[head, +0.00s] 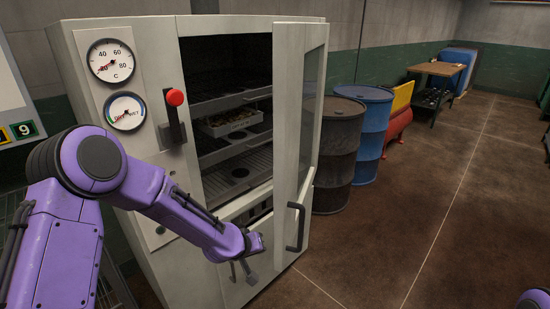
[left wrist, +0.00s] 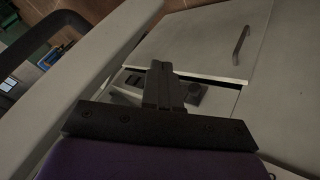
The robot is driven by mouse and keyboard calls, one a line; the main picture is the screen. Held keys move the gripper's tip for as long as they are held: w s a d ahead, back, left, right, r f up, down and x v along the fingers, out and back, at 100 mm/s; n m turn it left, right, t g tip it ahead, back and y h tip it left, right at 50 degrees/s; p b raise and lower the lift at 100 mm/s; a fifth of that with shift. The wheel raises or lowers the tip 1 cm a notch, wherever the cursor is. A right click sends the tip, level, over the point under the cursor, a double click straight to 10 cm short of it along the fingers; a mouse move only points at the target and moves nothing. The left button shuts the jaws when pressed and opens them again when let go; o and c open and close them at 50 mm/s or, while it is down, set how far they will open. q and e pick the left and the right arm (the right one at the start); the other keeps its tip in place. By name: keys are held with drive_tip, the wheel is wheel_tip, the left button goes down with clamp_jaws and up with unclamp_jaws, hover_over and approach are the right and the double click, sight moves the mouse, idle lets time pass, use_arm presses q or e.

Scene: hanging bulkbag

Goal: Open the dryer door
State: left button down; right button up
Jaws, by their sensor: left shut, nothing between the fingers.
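The dryer (head: 150,60) is a tall off-white cabinet on the left of the head view. Its door (head: 298,110), with a glass window and a dark handle (head: 295,227), stands swung well out on the right side. Wire shelves and a tray (head: 228,122) show inside. My left gripper (head: 250,270) is low in front of the cabinet, to the left of the door handle and apart from it. In the left wrist view its fingers (left wrist: 162,85) are shut together with nothing between them. Only a small purple piece of my right arm shows at the bottom right of the head view.
A red-knobbed lever (head: 175,115) and two gauges (head: 111,60) are on the cabinet's front left. A dark barrel (head: 339,150) and a blue barrel (head: 368,130) stand behind the door. The floor (head: 420,240) on the right is clear.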

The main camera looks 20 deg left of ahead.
use_arm(q)
drive_tip(key=w+a+r+m+g+h+p, duration=0.1)
drive_tip(key=w+r+m+h+p, duration=0.15)
drive_tip(key=r, duration=1.05)
drive_tip(key=w+a+r+m+g+h+p, duration=0.15)
drive_tip(key=r+m, duration=0.25)
drive_tip(key=r, duration=0.9)
drive_tip(key=p+x, duration=0.2)
drive_tip(key=x, duration=0.8)
drive_tip(key=shift+s+d+p, duration=0.2)
drive_tip(key=shift+s+p, duration=0.1)
drive_tip(key=shift+s, duration=0.1)
use_arm(e)
wheel_tip(320, 180, up, 10)
drive_tip(key=shift+f, duration=0.15)
use_arm(q)
drive_tip(key=shift+g, duration=0.25)
use_arm(e)
drive_tip(key=shift+s, duration=0.1)
